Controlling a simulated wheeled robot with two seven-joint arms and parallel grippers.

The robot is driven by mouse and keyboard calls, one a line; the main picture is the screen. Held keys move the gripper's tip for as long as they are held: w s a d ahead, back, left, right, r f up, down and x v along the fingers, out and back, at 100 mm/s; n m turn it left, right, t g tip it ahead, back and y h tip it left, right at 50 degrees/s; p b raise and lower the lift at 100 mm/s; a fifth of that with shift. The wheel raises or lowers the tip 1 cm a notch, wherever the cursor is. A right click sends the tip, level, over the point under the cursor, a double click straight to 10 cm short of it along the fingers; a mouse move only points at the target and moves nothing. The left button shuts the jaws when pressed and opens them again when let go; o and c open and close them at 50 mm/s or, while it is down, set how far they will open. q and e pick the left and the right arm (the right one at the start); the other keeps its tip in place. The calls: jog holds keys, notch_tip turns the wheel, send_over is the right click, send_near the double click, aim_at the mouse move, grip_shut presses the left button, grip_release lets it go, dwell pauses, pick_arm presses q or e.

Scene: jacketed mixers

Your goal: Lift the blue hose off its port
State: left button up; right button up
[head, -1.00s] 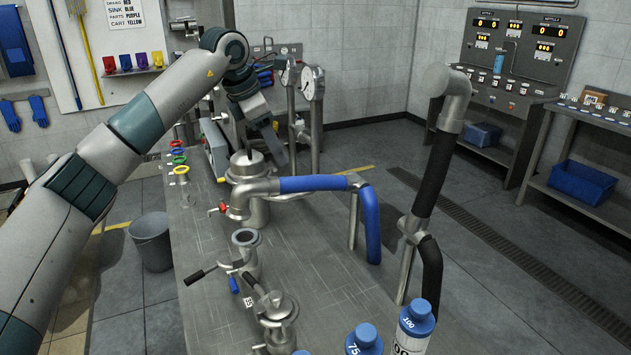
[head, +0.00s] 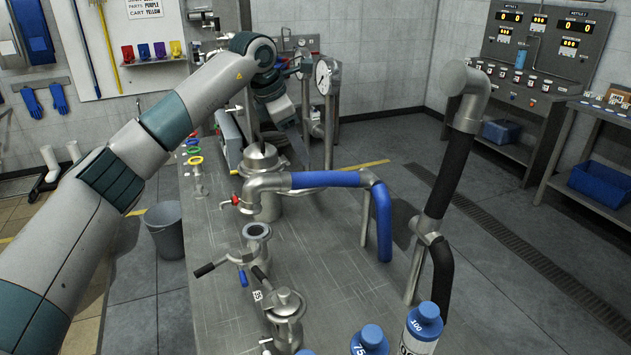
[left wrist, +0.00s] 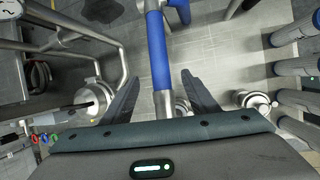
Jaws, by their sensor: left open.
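The blue hose (head: 330,179) runs level from a metal elbow (head: 262,188) at its left end, then bends down at the right. The elbow turns down beside the lidded steel vessel (head: 261,158), with a red handle (head: 233,200) at its lower left. I cannot tell how its end sits on the port. My left arm reaches over from the left; its fingertips are not clear in the head view. In the left wrist view my left gripper (left wrist: 158,90) is open, one finger on each side of the blue hose (left wrist: 158,45), apparently not touching it. My right gripper is not in view.
A black hose (head: 447,175) stands on the right. An open flanged port (head: 257,232) with a black lever is nearer on the bench (head: 215,300). Gauges on posts (head: 325,75) stand behind the vessel. Blue-capped bottles (head: 423,325) are at the front.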

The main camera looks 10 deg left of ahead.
aim_at(312, 175)
pick_arm(q)
jog(key=p+x, duration=0.1)
jog(key=x, duration=0.1)
jog(key=shift+w+d+f, duration=0.1)
jog(key=shift+w+f, duration=0.05)
jog(key=shift+f, duration=0.2)
jog(key=p+x, duration=0.3)
jog(key=x, duration=0.8)
jog(key=shift+p, duration=0.35)
jog(key=shift+w+f, duration=0.15)
jog(key=shift+f, duration=0.35)
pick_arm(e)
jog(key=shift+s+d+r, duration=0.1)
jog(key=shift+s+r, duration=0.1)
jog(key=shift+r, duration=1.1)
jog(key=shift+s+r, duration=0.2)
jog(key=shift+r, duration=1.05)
pick_arm(q)
jog(key=shift+c, duration=0.2)
grip_shut()
jog(key=shift+r, duration=0.1)
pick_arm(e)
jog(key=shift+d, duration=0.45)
